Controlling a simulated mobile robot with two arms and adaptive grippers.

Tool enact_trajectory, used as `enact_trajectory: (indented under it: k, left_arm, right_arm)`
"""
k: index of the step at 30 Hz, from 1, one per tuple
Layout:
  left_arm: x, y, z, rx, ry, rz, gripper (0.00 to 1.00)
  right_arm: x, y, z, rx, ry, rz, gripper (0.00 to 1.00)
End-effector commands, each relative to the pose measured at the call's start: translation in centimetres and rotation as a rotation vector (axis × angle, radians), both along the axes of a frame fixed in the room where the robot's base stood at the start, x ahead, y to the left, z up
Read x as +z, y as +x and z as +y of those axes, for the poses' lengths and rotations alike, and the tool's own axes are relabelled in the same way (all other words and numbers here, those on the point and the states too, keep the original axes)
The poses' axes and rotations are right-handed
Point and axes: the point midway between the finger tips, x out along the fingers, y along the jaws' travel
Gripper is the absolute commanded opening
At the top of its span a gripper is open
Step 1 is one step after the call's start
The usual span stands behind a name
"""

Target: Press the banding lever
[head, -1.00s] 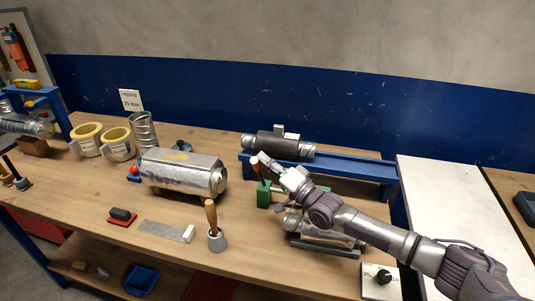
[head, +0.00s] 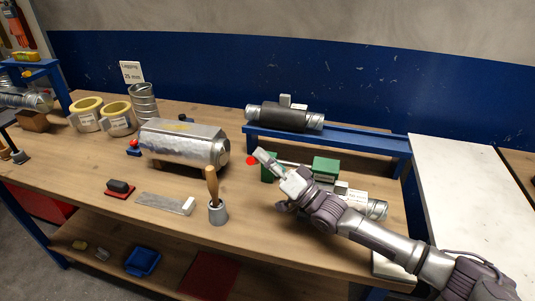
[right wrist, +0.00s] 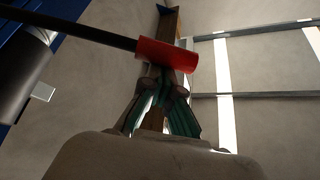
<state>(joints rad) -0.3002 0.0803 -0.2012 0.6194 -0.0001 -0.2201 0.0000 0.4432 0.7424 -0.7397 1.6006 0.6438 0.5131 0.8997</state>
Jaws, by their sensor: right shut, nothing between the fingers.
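The banding lever shows in the head view as a round red end (head: 251,160) beside a green block (head: 268,168) of the banding tool. A second green block (head: 325,168) stands to its right. In the right wrist view the lever is a dark rod with a red grip (right wrist: 168,55) lying across the tips of my right gripper (right wrist: 160,88). My right gripper (head: 262,156) is shut and empty, with its tips right at the red end; whether they touch cannot be told. My arm hides part of the tool. My left gripper is out of view.
A large silver duct (head: 184,145) lies to the left. A wooden-handled tool in a grey cup (head: 217,211) stands in front. A dark-wrapped duct (head: 284,116) rests on a blue rail behind. A white worktop (head: 460,190) is at the right.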

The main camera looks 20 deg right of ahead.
Motion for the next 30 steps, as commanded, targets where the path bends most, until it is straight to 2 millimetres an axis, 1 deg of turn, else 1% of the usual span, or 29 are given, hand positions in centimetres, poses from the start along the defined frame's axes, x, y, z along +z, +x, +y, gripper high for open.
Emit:
enact_trajectory:
  k: [1, 3, 6, 12, 19, 30]
  left_arm:
    - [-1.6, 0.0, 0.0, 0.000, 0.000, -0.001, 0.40]
    - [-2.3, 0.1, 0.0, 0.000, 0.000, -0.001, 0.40]
    - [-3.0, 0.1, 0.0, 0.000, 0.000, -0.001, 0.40]
    - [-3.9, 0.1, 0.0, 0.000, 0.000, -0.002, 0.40]
    - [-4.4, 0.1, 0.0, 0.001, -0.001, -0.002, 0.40]
    - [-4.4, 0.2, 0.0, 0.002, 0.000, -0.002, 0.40]
  right_arm:
    - [-1.5, -0.4, 0.3, 0.001, -0.021, -0.030, 0.00]
    - [-2.2, -0.9, 0.7, 0.001, -0.052, -0.076, 0.00]
    - [-3.0, -1.6, 1.1, 0.001, -0.052, -0.078, 0.00]
    - [-4.5, -2.4, 1.6, 0.000, -0.053, -0.076, 0.00]
    - [-5.4, -2.8, 1.9, 0.000, -0.051, -0.076, 0.00]
    - [-5.7, -2.9, 2.0, 0.000, -0.051, -0.076, 0.00]
